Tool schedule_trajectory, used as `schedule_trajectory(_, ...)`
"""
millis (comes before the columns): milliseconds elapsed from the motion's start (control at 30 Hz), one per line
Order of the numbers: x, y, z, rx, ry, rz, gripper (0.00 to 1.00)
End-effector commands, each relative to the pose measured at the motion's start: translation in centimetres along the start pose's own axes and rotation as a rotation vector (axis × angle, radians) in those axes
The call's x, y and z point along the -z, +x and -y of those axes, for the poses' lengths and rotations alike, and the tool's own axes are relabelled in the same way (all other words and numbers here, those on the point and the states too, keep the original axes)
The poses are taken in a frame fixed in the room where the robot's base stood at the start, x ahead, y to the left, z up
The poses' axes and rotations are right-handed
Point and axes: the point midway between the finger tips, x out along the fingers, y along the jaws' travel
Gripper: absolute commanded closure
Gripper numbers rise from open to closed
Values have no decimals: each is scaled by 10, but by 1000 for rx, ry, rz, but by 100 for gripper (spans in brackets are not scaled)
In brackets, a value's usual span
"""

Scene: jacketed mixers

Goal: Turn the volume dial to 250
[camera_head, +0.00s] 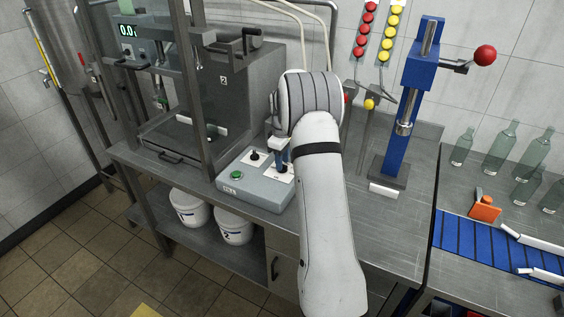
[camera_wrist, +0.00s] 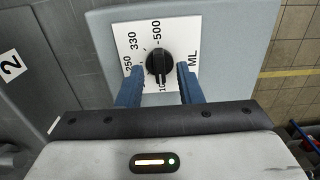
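The volume dial is a black knob (camera_wrist: 159,66) on a white scale plate (camera_wrist: 125,45) with 500, 330, 250, a partly hidden 10-something and ML. Its grip bar runs roughly up-down in the wrist view, the lower end near the partly hidden number. My gripper (camera_wrist: 158,76) is open, with one blue finger on each side of the knob and a visible gap to both. Whether the fingertips reach knob depth cannot be told. In the head view my gripper (camera_head: 281,157) points down over the control box's white plate (camera_head: 279,176), hiding the dial.
The grey control box (camera_head: 255,189) also carries a green button (camera_head: 236,174) and another black knob (camera_head: 254,156). A dark machine housing (camera_head: 190,120) stands to the left.

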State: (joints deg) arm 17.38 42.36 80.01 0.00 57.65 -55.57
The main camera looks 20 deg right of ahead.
Motion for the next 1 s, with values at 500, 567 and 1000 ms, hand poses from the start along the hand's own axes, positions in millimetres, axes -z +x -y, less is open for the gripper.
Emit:
schedule_trajectory(500,-1,16,0,-1,2,-1,72)
schedule_trajectory(567,-1,16,0,-1,2,-1,77)
schedule_trajectory(1000,1,16,4,0,3,0,100)
